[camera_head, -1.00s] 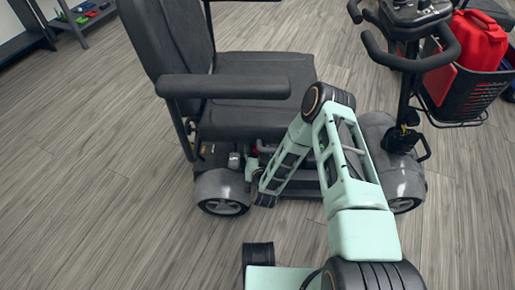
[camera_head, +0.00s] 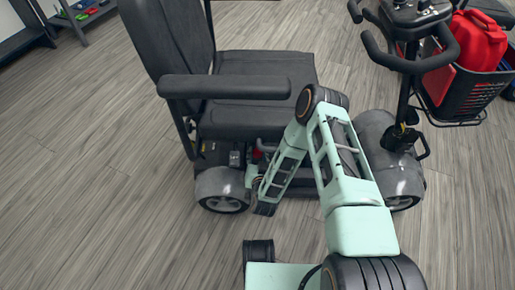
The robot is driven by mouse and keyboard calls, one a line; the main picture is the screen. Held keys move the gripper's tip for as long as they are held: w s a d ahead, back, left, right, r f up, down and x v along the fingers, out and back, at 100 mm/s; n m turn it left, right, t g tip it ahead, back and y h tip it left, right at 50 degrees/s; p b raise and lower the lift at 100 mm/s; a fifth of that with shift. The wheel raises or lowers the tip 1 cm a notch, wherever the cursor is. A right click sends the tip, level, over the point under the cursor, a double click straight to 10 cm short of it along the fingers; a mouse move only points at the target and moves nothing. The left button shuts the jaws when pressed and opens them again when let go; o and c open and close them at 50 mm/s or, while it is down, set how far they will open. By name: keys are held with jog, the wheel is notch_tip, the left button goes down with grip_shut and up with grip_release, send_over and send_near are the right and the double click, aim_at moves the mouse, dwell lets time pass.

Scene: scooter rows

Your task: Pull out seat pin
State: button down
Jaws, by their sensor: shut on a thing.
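The grey mobility scooter stands in the middle, with its black seat (camera_head: 255,112) and armrest above the rear wheel (camera_head: 223,190). My gripper (camera_head: 251,176) is low beside the seat base, just right of that wheel, at the end of my mint-green arm. It is small in view and partly covered by my own wrist. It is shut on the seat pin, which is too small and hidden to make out. A small grey block (camera_head: 236,158) shows under the seat, just left of my gripper.
The scooter's handlebars (camera_head: 410,50) rise at the upper right. Behind them is a black basket (camera_head: 465,92) with a red canister (camera_head: 478,40). A shelf (camera_head: 80,18) with small coloured items stands at the far upper left. The wooden floor at left is clear.

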jog(key=c, duration=1.4)
grip_release()
jog(key=shift+s, duration=0.25)
jog(key=shift+c, duration=0.2)
jog(key=shift+w, duration=0.1)
